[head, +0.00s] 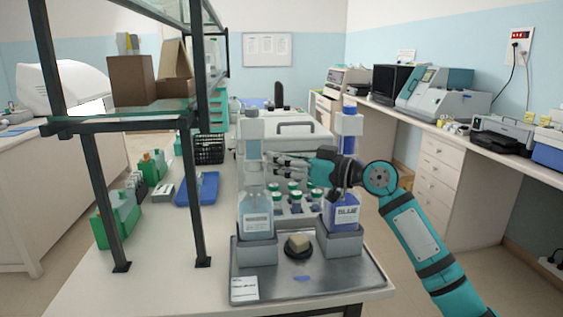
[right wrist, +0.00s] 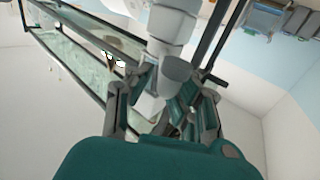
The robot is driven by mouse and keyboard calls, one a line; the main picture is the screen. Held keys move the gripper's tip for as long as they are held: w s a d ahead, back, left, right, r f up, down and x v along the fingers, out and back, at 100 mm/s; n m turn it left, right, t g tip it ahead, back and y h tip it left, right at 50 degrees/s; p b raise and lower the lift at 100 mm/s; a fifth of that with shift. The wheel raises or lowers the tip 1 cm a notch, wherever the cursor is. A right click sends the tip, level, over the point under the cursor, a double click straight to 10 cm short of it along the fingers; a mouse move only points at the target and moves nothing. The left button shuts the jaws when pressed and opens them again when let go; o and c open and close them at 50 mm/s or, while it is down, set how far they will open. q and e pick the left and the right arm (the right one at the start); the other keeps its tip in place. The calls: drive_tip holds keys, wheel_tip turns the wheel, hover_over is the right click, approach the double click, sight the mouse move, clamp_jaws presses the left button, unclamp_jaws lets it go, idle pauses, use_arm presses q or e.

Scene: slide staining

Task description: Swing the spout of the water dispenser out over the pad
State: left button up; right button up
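The water dispenser (head: 257,213) is a clear bottle of pale blue liquid in a grey holder at the tray's left. Its light grey pump head (head: 252,128) stands upright above it. The head and a stubby spout (right wrist: 176,69) show large in the right wrist view. A beige block, possibly the pad (head: 299,241), rests on a round black base between the two bottles. My right gripper (head: 268,160) reaches in from the right beside the dispenser's neck. Its fingers (right wrist: 160,108) are spread on both sides of the spout; contact is unclear. My left gripper is out of view.
A bottle labelled BLUE (head: 342,213) with a blue pump stands right of the dispenser, beneath my right wrist. Several green-capped bottles (head: 293,190) stand behind. A black-framed shelf (head: 93,190) rises at left.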

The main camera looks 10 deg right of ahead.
drive_tip(key=o, duration=0.4)
wheel_tip(320, 180, up, 10)
drive_tip(key=shift+f, duration=0.1)
drive_tip(key=shift+c, duration=0.2)
